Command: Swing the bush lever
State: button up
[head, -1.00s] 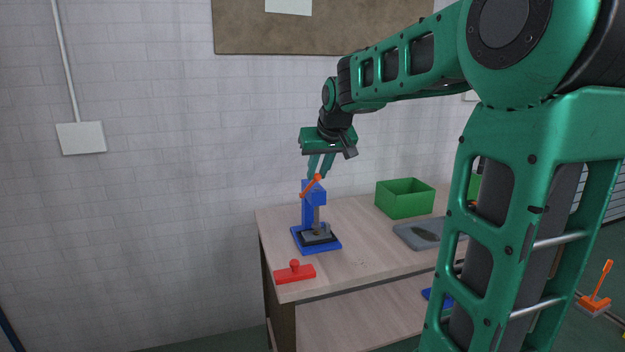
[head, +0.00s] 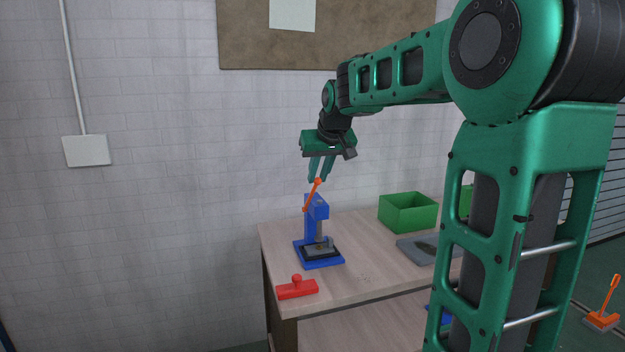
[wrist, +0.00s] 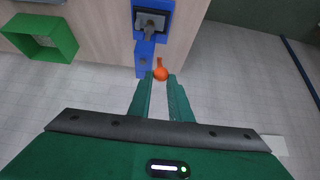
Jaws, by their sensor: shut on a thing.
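The bush lever (head: 312,196) is an orange bar with a ball end, on the side of the blue press (head: 312,226) standing on the table. It slants upward, ball end on top. In the wrist view its orange ball (wrist: 161,74) sits between the fingertips, beside the blue press (wrist: 144,57). My gripper (head: 319,179) is above the press with its fingers pointing down, shut on the ball end of the lever; it also shows in the wrist view (wrist: 161,80). A grey part (head: 323,243) sits on the blue base under the press.
On the table (head: 365,284) a red handled block (head: 297,288) lies at the front left. A green bin (head: 407,212) and a grey tray (head: 418,248) are to the right. The wall is close behind. An orange lever piece (head: 604,306) is at the far right.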

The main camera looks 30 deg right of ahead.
jog(key=shift+w+d+r, duration=0.2)
jog(key=shift+w+r, duration=0.6)
jog(key=shift+w, duration=0.25)
jog(key=shift+w+d+r, duration=0.15)
jog(key=shift+w+r, duration=0.6)
jog(key=shift+w, duration=0.3)
jog(key=shift+w+d+r, duration=0.15)
jog(key=shift+w, duration=0.4)
jog(key=shift+w+d+r, duration=0.1)
jog(key=shift+w+r, duration=0.05)
jog(key=shift+w, duration=0.35)
grip_shut()
jog(key=shift+w+d+r, duration=0.2)
jog(key=shift+w, duration=0.3)
jog(key=shift+w+d+r, duration=0.2)
jog(key=shift+w+d, duration=0.05)
jog(key=shift+w, duration=0.2)
jog(key=shift+w+d+r, duration=0.2)
jog(key=shift+w, duration=0.3)
jog(key=shift+c, duration=0.5)
grip_release()
jog(key=o, duration=0.5)
jog(key=shift+r, duration=0.1)
